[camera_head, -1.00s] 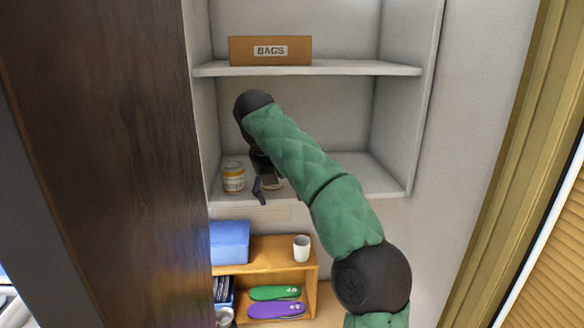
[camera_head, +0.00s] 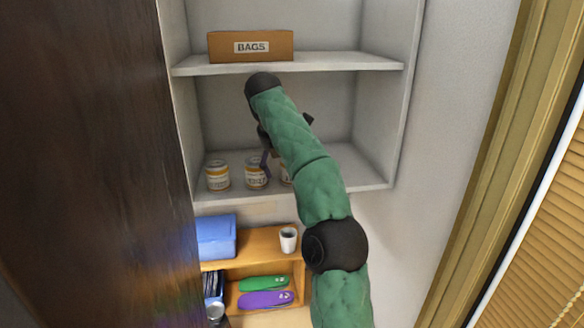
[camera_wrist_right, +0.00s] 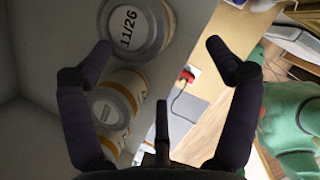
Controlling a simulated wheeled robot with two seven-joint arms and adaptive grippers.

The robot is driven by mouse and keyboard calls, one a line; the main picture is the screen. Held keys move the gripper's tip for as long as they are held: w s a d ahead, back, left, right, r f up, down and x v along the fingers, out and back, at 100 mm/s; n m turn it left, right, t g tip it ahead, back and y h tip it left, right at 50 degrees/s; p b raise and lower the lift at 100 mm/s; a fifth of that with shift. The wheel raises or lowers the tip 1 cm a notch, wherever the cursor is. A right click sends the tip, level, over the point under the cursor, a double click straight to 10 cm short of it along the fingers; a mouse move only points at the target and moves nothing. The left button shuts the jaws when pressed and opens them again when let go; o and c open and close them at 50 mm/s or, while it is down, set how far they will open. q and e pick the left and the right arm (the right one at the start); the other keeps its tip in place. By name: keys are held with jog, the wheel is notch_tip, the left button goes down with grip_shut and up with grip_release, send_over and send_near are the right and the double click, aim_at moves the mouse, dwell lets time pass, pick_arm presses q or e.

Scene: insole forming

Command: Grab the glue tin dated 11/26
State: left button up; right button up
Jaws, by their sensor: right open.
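In the right wrist view a tin with a grey lid marked 11/26 (camera_wrist_right: 128,28) shows at the top, near the left finger. Two more tins with yellow bands (camera_wrist_right: 112,103) (camera_wrist_right: 110,147) show below it, partly behind that finger. In the head view one tin (camera_head: 217,176) stands at the shelf's left and a second (camera_head: 254,174) to its right. A third (camera_head: 286,174) is mostly hidden by my arm. I cannot match the dated tin to one of these. My right gripper (camera_wrist_right: 158,48) is open and empty; in the head view it is partly hidden by the arm. My left gripper is not in view.
A BAGS box (camera_head: 251,57) sits on the upper shelf (camera_head: 350,63). Below stand a wooden unit (camera_head: 262,241) with a white cup (camera_head: 288,240), a blue box (camera_head: 216,237), and green and purple insoles (camera_head: 265,300). The tin shelf's right side is clear. A dark panel stands left.

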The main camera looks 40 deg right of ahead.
jog(key=w+d, duration=0.1)
jog(key=w+d+f+p, duration=0.1)
jog(key=d, duration=0.1)
jog(key=shift+f, duration=0.1)
jog(key=shift+s+d+f, duration=0.15)
jog(key=shift+d+f, duration=0.05)
jog(key=shift+f, duration=0.3)
jog(key=shift+w+d+f, duration=0.15)
jog(key=shift+w+f, duration=0.1)
jog(key=shift+f, duration=0.15)
jog(key=shift+s, duration=0.1)
jog(key=c, duration=1.3)
